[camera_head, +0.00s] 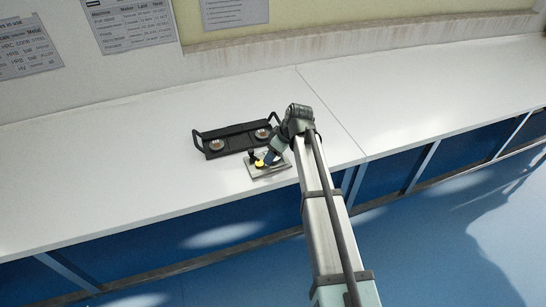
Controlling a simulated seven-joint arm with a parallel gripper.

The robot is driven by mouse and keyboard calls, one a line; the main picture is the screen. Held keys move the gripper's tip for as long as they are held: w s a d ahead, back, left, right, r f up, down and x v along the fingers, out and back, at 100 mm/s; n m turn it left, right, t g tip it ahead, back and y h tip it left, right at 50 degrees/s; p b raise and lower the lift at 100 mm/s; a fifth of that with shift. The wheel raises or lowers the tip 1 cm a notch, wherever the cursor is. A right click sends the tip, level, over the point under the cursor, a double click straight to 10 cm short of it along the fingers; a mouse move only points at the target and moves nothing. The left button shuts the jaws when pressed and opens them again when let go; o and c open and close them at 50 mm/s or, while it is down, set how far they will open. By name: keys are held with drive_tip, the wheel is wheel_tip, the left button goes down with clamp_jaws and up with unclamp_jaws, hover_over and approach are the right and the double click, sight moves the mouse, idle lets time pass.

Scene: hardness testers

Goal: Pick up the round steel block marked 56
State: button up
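Two round metal blocks sit in a black tray (238,130) with raised handles at both ends: one at its left end (217,146), one at its right end (262,134). Any numbers on them are too small to read, so I cannot tell which is marked 56. My gripper (264,162) points down over a small grey plate (284,168) just in front of the tray. A yellow round piece (259,163) and a small black part show at the gripper's tip. I cannot tell whether the fingers are open or what they touch.
The white bench top (120,160) is clear left and right of the tray. Its front edge drops to blue cabinets (220,235) close in front of the plate. A wall with printed sheets (130,22) stands behind.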

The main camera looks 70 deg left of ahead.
drive_tip(key=shift+s+f, duration=0.1)
drive_tip(key=shift+f, duration=0.25)
clamp_jaws()
